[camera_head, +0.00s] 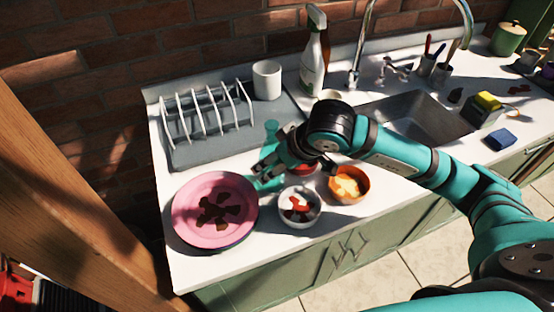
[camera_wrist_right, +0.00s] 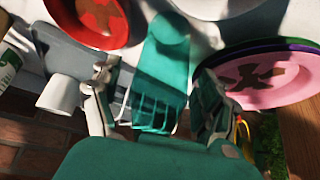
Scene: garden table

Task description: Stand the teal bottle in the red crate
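The teal bottle (camera_head: 271,130) stands upright on the white counter, in front of the dish rack and behind the pink plate. My right gripper (camera_head: 264,168) is low beside it and hides part of its body. In the right wrist view the bottle (camera_wrist_right: 165,55) lies between the two spread fingers (camera_wrist_right: 160,105), with a narrow gap visible on the left side. The gripper looks open around it. A red object (camera_head: 14,292) at the lower left edge, cut off by the frame, may be the red crate. My left gripper is out of view.
The dish rack (camera_head: 190,153), white mug (camera_head: 267,80) and spray bottle (camera_head: 313,65) stand behind. A wooden post (camera_head: 70,190) rises at left.

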